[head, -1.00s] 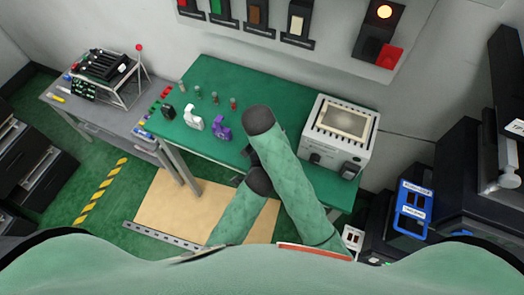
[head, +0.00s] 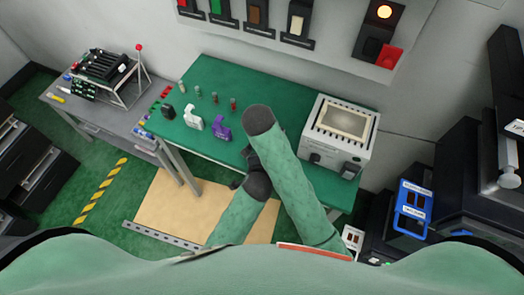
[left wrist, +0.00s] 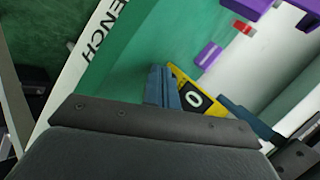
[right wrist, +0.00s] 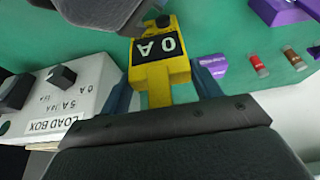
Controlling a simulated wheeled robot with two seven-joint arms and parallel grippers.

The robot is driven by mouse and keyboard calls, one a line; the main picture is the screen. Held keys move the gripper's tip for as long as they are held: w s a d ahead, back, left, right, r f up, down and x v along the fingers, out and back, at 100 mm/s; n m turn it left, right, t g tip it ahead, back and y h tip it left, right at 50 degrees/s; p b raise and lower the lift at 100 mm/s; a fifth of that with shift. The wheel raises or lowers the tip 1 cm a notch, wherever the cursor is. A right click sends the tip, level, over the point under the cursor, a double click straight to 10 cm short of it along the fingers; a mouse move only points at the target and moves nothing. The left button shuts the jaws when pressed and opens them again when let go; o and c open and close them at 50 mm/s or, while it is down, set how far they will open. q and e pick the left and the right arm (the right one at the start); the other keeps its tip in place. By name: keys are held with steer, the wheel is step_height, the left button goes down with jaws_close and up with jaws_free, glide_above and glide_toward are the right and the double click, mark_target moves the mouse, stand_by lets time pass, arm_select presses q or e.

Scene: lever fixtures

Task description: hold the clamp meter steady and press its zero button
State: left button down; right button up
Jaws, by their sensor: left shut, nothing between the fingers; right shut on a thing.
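The yellow clamp meter (right wrist: 160,72) has a black face reading "0 A" and sits between the blue fingers of my right gripper (right wrist: 162,88), which is shut on it. Part of the meter (left wrist: 183,88) also shows in the left wrist view, just right of my left gripper (left wrist: 163,78). The left fingers are shut together and empty, close to the meter; I cannot tell if they touch it. The dark left gripper body is at the top of the right wrist view. In the head view my arms hide the meter.
The white load box (head: 340,140) with dials stands on the green bench (head: 225,75), right of my arms. A grey side table (head: 95,112) stands further left.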

arm_select(q)
steer(key=shift+s, duration=0.1)
steer(key=s, duration=0.1)
steer(key=s+a, duration=0.1)
steer(key=s, duration=0.1)
steer(key=s+a, duration=0.1)
steer(key=shift+s, duration=0.2)
stand_by(0.3)
stand_by(0.5)
arm_select(e)
steer(key=o, duration=1.2)
steer(key=shift+c, duration=0.2)
